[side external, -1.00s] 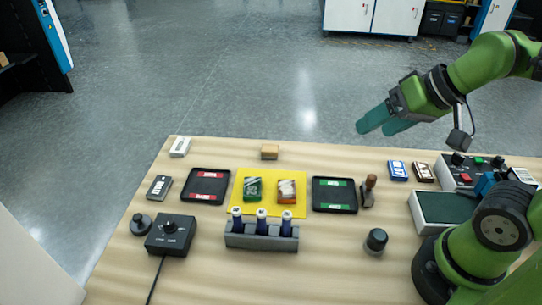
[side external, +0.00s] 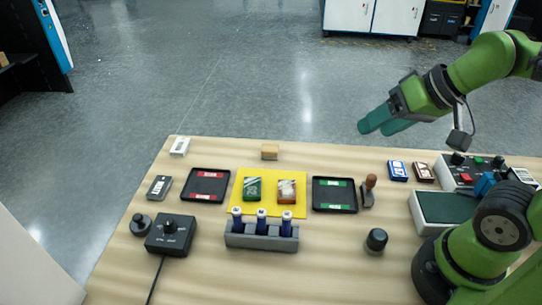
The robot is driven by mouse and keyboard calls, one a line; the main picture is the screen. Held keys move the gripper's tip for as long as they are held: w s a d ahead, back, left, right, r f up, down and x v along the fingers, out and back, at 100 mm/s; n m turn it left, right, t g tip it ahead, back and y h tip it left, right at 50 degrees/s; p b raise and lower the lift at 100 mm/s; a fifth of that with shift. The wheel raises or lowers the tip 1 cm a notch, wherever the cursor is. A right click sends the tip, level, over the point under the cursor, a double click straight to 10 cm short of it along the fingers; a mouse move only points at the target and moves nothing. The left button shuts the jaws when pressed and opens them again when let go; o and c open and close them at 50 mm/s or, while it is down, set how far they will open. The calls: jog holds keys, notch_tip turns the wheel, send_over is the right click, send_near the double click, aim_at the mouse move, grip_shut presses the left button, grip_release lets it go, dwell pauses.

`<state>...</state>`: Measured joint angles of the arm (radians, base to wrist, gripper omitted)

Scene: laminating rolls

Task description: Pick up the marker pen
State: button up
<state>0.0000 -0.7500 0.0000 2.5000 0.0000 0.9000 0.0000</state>
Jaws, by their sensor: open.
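I cannot pick out a marker pen with certainty. Three dark blue, white-topped cylinders (side external: 262,222) stand upright in a grey rack (side external: 262,242) at the front middle of the table; the view is too small to tell whether they are pens or bottles. My gripper (side external: 374,127) has teal fingers and is open and empty. It is raised at the upper right, pointing down and left, well apart from the rack and the other table items.
A yellow mat (side external: 297,209) bearing a green packet (side external: 253,190) and another packet (side external: 286,191) lies between two black trays (side external: 185,192) (side external: 353,208). A wooden-handled stamp (side external: 370,183), a black knob (side external: 376,240) and a control box (side external: 171,236) stand nearby.

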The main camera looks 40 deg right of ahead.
jog(key=shift+c, duration=0.4)
jog(key=n+g+h, duration=0.2)
jog(key=n+g, duration=0.5)
jog(key=n, duration=0.1)
send_over(261, 212)
notch_tip(261, 212, down, 3)
jog(key=f, duration=1.1)
jog(key=shift+d+f, duration=0.2)
jog(key=shift+f, duration=0.2)
notch_tip(261, 212, down, 5)
jog(key=shift+a, duration=0.15)
grip_shut()
